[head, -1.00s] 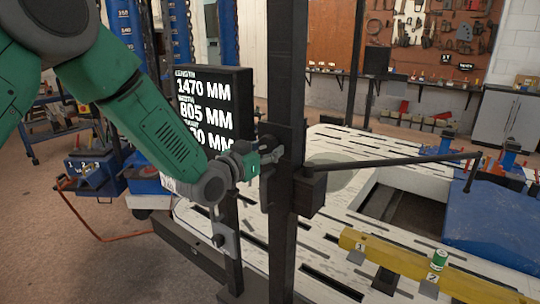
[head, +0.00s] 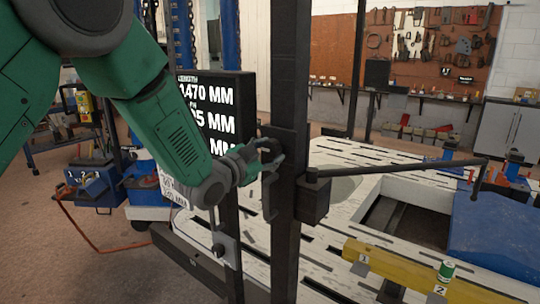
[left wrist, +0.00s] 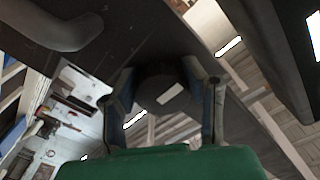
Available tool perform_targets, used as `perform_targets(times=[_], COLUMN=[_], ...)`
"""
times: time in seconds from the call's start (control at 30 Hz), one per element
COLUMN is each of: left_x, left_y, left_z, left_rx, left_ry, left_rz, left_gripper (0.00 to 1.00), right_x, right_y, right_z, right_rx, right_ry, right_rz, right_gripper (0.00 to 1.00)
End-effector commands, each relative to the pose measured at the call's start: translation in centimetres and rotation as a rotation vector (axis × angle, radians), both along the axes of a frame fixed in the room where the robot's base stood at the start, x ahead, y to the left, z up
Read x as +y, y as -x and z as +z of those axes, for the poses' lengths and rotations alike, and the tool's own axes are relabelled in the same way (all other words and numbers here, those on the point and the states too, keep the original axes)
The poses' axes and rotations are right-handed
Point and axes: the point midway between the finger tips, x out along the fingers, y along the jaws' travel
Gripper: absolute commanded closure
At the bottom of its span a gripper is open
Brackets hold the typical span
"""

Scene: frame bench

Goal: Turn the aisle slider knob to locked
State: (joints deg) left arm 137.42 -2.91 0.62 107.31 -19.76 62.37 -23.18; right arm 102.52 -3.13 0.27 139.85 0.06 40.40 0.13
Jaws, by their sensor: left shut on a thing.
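The knob (left wrist: 172,97) is a dark round piece with a white mark on its face, seen close up in the left wrist view. The mark lies at a slant. My left gripper (left wrist: 160,82) has a finger on each side of the knob and is shut on it. In the head view the left gripper (head: 268,157) is at a plate on the dark upright post (head: 285,90), where the knob is mostly hidden by the fingers. A dark hooked bracket (head: 269,198) hangs just below the gripper. My right gripper is not in view.
A dark box (head: 313,200) with a long thin arm (head: 400,165) juts right from the post. A measurement screen (head: 235,100) stands left of the post.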

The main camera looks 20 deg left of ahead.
Motion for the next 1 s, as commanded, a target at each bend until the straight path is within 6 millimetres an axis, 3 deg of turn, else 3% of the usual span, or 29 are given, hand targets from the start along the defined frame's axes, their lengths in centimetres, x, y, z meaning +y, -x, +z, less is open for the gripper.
perform_targets(times=[0.33, 0.37, 0.4, 0.77, 1.0], left_x=[-0.3, -0.3, -0.3, 0.0, 1.2], left_y=[0.2, 0.2, 0.2, 0.1, 3.5], left_z=[-0.3, -0.3, -0.3, -0.3, -0.2], left_rx=[0.004, 0.004, 0.005, 0.005, 0.006], left_ry=[-0.006, -0.006, -0.006, -0.004, -0.003], left_rz=[-0.007, -0.007, -0.006, -0.002, -0.001], left_gripper=[0.9, 0.54, 0.4, 0.39, 0.39], right_x=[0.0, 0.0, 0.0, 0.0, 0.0], right_y=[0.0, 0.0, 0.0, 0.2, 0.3], right_z=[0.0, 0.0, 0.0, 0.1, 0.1], right_rx=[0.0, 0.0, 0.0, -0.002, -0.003], right_ry=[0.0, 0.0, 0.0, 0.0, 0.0], right_rz=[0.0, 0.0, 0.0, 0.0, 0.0], right_gripper=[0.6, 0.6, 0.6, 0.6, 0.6])
